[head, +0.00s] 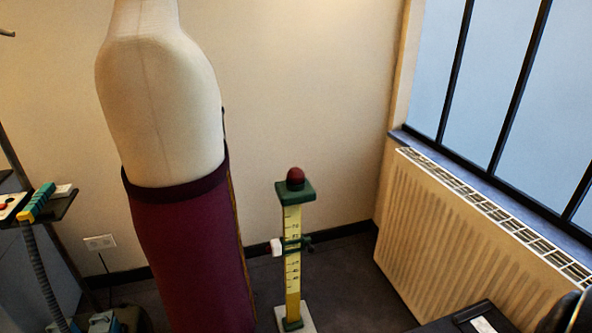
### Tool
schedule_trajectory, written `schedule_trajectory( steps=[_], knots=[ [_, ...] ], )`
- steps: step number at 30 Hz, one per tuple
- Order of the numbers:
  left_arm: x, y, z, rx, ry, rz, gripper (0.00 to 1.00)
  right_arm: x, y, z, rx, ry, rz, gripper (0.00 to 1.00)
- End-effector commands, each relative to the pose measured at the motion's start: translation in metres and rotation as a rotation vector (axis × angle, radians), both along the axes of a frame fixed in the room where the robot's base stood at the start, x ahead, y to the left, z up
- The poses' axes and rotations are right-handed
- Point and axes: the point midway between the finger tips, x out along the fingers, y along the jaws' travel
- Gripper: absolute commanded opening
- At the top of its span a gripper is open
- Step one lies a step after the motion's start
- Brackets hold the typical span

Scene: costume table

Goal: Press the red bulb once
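The red bulb (295,176) is a dark red ball on top of a green block (295,193). The block caps an upright yellow measuring post (292,268) with a ruled scale. A green slider (293,243) with a white piece on its left side is partway up the post. The post stands on a pale base (307,318) on the floor, just right of the dress form. Nothing touches the bulb. Neither of my grippers can be made out in the head view.
A dress form (160,100) in a maroon skirt (188,255) stands close left of the post. A radiator (455,255) below the window is to the right. A small shelf (58,207) with a green-and-yellow item is at the left. Floor shows between post and radiator.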

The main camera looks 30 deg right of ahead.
Motion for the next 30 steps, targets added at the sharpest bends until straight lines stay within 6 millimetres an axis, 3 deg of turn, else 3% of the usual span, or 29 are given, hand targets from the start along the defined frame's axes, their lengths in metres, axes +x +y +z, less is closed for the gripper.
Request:
schedule_trajectory(
  steps=[2,17,30],
  knots=[
    [0.0002,-0.0002,0.0000,0.000,0.000,0.000,0.00,0.0001,0.0001,0.0000,0.000,0.000,0.001,0.55],
    [0.0002,-0.0003,0.0000,0.000,-0.001,0.001,0.00,-0.0001,0.0004,-0.0001,0.001,0.000,0.002,0.00],
    [0.0001,-0.0002,0.0000,0.000,-0.001,0.001,0.00,-0.0001,0.0004,-0.0001,0.001,0.000,0.001,0.00]
  ],
)
